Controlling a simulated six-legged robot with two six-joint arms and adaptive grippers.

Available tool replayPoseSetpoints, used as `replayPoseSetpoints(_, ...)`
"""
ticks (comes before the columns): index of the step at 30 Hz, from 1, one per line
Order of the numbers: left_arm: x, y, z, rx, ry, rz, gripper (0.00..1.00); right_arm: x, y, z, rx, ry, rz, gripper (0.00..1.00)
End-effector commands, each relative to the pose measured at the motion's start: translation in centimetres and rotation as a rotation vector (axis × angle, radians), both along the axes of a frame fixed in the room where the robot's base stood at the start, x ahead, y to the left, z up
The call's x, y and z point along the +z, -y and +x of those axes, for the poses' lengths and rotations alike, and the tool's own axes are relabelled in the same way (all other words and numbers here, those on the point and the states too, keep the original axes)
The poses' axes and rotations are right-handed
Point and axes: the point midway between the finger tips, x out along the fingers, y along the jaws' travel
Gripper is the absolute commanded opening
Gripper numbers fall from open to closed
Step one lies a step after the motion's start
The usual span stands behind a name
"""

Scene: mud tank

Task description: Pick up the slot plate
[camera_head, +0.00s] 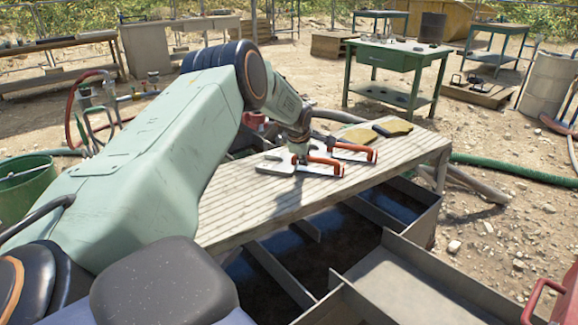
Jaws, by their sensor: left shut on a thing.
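My left arm reaches in from the left, and my left gripper (300,148) points down at the plate. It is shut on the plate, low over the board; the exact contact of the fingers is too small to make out. I cannot tell whether the plate touches the board or is slightly raised. My right gripper is not in view.
The board (240,208) lies across an open metal tank (425,215) with dark, wet compartments. A green hose (510,168) runs to the right. A green table (395,58) stands behind.

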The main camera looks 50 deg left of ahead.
Motion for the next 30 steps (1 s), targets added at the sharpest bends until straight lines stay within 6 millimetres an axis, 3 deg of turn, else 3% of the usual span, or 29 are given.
replayPoseSetpoints(17, 0.9, -0.1, 0.2, -0.001, 0.008, 0.004, 0.00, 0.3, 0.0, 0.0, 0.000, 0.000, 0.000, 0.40)
replayPoseSetpoints(30, 7.6, -0.1, 0.3, -0.001, 0.010, 0.004, 0.00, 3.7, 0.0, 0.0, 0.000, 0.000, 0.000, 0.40)
